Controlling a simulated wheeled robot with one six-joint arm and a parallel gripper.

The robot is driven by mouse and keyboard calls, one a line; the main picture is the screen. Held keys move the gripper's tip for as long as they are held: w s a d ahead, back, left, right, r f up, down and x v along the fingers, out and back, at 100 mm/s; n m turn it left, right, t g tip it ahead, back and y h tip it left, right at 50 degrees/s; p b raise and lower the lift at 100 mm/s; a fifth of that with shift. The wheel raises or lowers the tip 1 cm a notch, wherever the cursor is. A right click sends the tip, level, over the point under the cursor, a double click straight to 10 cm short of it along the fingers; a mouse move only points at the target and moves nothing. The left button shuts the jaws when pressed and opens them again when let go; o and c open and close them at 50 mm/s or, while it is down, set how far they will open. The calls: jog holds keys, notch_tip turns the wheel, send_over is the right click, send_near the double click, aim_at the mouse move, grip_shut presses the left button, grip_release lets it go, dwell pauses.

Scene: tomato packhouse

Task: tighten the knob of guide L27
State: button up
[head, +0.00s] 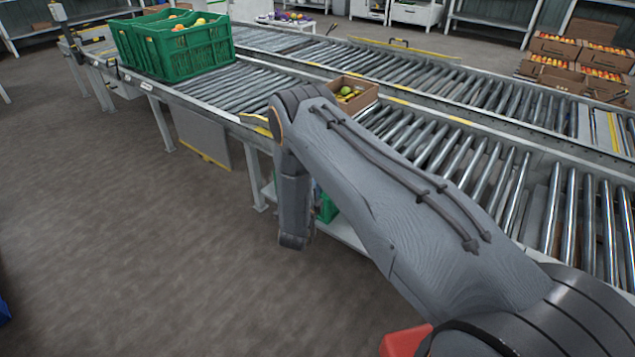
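My arm crosses the head view from the lower right, bends over the near edge of the roller conveyor (222,90) and hangs down in front of it. My gripper does not show, so its state cannot be seen. I cannot make out guide L27 or its knob, and no label is readable. A yellow part (255,122) lies at the conveyor's near edge, just left of my arm's bend. The arm hides part of the near rail and the rollers behind it.
Two green crates (180,58) with fruit stand on the conveyor at the left. An open cardboard box (368,98) of produce sits on it beyond my arm. Several tomato boxes (552,47) are stacked at the far right.

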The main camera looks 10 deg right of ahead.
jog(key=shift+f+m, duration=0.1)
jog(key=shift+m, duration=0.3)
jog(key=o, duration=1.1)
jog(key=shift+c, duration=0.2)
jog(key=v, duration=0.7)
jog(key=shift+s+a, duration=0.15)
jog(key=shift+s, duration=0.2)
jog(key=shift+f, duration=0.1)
